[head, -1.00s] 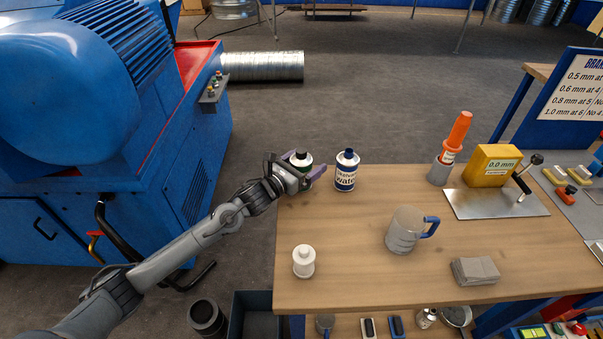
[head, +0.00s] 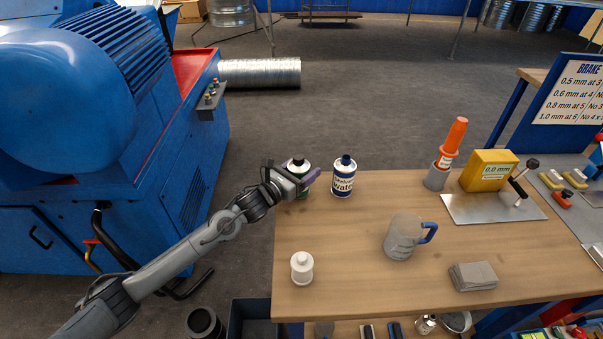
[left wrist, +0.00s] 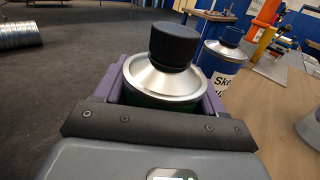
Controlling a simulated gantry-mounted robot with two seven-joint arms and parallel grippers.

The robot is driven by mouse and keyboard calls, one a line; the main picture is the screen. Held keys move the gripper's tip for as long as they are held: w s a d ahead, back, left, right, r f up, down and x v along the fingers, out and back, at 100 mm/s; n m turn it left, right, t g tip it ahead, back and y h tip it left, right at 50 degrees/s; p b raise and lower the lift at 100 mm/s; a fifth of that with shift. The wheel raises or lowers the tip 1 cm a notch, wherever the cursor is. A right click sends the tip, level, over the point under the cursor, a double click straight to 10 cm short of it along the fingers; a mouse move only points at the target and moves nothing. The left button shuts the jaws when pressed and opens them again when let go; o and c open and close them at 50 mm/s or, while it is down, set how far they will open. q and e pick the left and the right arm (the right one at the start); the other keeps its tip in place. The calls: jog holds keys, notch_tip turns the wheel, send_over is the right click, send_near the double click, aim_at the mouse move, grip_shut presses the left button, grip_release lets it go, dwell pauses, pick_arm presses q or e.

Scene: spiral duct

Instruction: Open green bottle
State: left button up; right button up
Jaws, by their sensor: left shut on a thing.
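The green bottle (head: 298,166) stands upright near the table's far left corner, mostly hidden by my left gripper in the head view. In the left wrist view the bottle (left wrist: 165,82) shows a silver shoulder, a dark green body and a black cap (left wrist: 174,45) on top. My left gripper (head: 303,178) is shut around its body, with a purple finger on each side below the shoulder. The cap is clear of the fingers. My right gripper is not in view.
The middle of the wooden table (head: 345,235) is clear.

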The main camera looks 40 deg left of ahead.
pick_arm(q)
notch_tip(320, 180, up, 8)
jog(key=shift+r+p, duration=0.1)
jog(key=shift+p, duration=0.8)
jog(key=shift+r, duration=0.85)
jog(key=o, duration=0.6)
jog(key=c, duration=0.8)
jog(key=shift+c, duration=0.3)
